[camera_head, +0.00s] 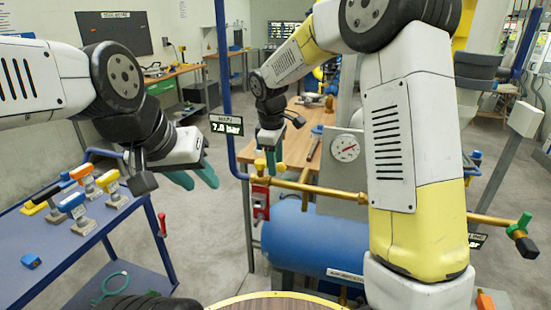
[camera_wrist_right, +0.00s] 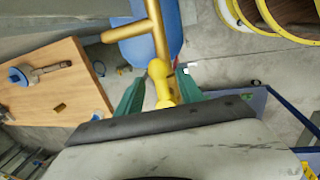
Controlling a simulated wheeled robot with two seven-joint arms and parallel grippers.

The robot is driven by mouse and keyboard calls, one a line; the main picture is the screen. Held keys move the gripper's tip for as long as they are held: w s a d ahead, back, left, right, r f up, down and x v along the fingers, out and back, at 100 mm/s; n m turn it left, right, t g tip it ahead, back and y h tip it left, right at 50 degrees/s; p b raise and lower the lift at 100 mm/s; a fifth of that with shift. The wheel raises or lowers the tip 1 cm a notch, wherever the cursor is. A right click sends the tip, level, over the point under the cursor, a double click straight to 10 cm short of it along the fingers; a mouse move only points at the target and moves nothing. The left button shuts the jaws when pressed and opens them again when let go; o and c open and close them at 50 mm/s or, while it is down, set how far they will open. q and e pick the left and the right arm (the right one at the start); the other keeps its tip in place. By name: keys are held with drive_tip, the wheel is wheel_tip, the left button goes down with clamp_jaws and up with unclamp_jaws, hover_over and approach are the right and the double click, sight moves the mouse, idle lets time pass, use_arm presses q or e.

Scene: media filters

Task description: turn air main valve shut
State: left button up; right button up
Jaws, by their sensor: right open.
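A yellow valve handle (camera_head: 261,166) stands on the brass pipe (camera_head: 310,188), left of the pressure gauge. The handle also shows in the right wrist view (camera_wrist_right: 159,72). My right gripper (camera_head: 270,160) points down over it from above. In the right wrist view, its green fingers (camera_wrist_right: 159,88) are open on either side of the yellow handle, with gaps still visible. In the head view the right fingertips are partly hidden. My left gripper (camera_head: 195,178) is open and empty, in the air to the left of the pipe.
A blue post (camera_head: 224,65) carries a display (camera_head: 226,125) reading about 7.0 bar. A blue tank (camera_head: 312,238) lies below the pipe, with a gauge (camera_head: 345,148) above. Another valve (camera_head: 523,230) sits at right. A blue bench (camera_head: 75,240) holds several coloured tools.

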drive_tip(key=shift+f, duration=0.1)
clamp_jaws()
idle(1.4)
